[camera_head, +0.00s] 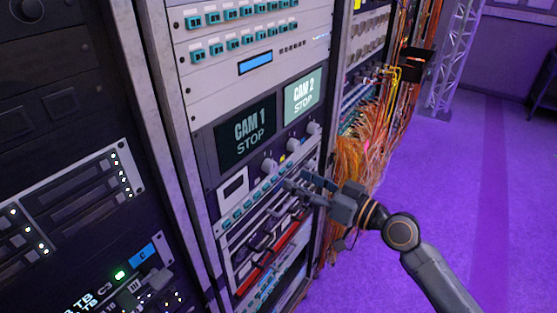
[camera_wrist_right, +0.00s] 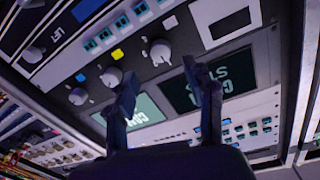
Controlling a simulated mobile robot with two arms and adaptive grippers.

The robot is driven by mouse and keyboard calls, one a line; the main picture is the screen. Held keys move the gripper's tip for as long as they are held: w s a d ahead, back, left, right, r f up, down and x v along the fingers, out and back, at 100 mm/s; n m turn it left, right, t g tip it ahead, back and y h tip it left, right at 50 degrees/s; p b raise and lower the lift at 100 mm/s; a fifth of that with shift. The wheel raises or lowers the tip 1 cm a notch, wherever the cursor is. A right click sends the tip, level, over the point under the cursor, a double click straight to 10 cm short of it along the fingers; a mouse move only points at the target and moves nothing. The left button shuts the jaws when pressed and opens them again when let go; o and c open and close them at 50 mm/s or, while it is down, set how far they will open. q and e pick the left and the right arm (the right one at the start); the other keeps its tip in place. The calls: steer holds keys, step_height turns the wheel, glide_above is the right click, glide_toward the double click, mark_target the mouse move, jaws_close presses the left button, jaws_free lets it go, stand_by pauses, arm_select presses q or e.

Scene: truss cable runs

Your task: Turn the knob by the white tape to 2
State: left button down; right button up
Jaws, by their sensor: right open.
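Knobs sit in a row under two screens on a grey rack panel (camera_head: 207,150). The white tape (camera_wrist_right: 170,22) is a small patch beside the nearest knob (camera_wrist_right: 160,51) in the wrist view. That knob also shows in the head view (camera_head: 268,165), below the CAM 1 screen. Its scale numbers are too small to read. My right gripper (camera_head: 298,184) is open and empty, in front of the panel just below and right of this knob. In the wrist view its two fingers (camera_wrist_right: 163,88) stand apart, and the knob shows beyond the gap between them, not touched. My left gripper is out of view.
A second knob (camera_wrist_right: 112,76) has yellow tape (camera_wrist_right: 117,54); a third knob (camera_wrist_right: 78,96) is farther along. The CAM 1 screen (camera_head: 247,133) and CAM 2 screen (camera_head: 303,95) both read STOP. Orange cables (camera_head: 362,150) hang to the right. Purple floor (camera_head: 430,200) is clear.

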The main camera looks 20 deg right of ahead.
mark_target(274, 169)
steer(key=p+x, duration=0.2)
steer(key=x, duration=0.3)
steer(key=shift+w+a+r, duration=0.15)
steer(key=shift+w+a, duration=0.35)
steer(key=shift+w, duration=0.15)
jaws_close()
